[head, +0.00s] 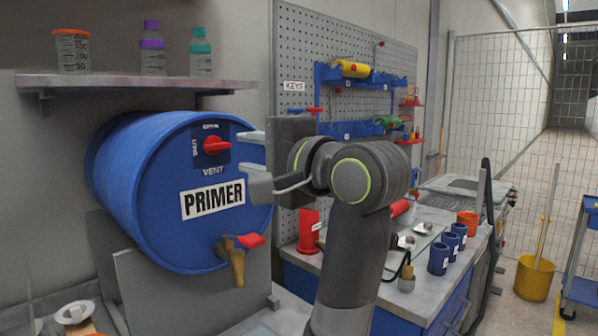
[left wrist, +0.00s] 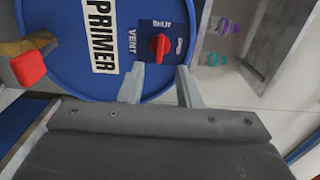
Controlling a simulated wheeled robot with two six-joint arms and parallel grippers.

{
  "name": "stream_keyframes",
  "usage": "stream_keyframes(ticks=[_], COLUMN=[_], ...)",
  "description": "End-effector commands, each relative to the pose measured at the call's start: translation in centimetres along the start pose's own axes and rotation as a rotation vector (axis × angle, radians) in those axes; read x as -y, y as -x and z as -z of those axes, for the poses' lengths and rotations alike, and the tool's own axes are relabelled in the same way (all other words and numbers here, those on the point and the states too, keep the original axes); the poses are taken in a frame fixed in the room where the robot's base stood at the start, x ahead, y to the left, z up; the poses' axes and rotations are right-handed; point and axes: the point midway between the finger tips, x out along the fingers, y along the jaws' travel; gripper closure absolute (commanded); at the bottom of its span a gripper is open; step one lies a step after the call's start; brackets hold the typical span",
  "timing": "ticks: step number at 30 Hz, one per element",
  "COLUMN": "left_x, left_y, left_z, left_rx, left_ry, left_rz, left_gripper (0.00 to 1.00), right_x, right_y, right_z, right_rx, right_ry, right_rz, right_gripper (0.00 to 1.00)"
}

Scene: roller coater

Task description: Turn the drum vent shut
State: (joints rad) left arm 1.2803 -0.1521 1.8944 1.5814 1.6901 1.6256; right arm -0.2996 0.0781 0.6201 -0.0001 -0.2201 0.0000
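The blue drum (head: 140,190) lies on its side, its round end facing me, with a PRIMER label. Its red vent knob (head: 215,145) sits on a dark plate marked OPEN at the top and SHUT at the left. The knob's grip lies roughly level, in line with the SHUT mark; which end points is unclear. My left gripper (head: 247,160) is open and empty, just right of the vent, fingers toward it. In the left wrist view the red knob (left wrist: 160,47) is just beyond and between the fingertips (left wrist: 160,70), apart from them. My right gripper is not in view.
A brass tap with red handle (head: 232,258) sticks out low on the drum. A shelf (head: 135,84) with several bottles hangs above. A pegboard (head: 300,60) and a workbench (head: 430,215) with blue cups and a red cylinder stand to the right.

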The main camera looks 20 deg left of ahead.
Motion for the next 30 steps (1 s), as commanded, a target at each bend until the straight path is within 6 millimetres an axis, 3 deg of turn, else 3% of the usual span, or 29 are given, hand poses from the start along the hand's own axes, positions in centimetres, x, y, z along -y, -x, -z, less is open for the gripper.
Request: stream_keyframes(ticks=[6,15,22,30], left_x=[-0.2,-0.2,0.0,0.0], left_y=[4.5,8.9,9.8,9.7], left_z=[0.1,0.0,-0.1,0.0], left_rx=[-0.006,-0.002,0.002,0.001], left_ry=[0.0,0.001,0.001,0.001], left_rz=[0.0,0.0,0.0,0.0], left_gripper=[0.69,0.69,0.69,0.69], right_x=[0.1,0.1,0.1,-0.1], right_y=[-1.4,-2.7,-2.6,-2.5], right_z=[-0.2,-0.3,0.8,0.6], right_rx=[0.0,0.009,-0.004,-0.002], right_ry=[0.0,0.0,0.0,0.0], right_rz=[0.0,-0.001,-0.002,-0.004], right_gripper=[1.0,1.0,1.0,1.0])
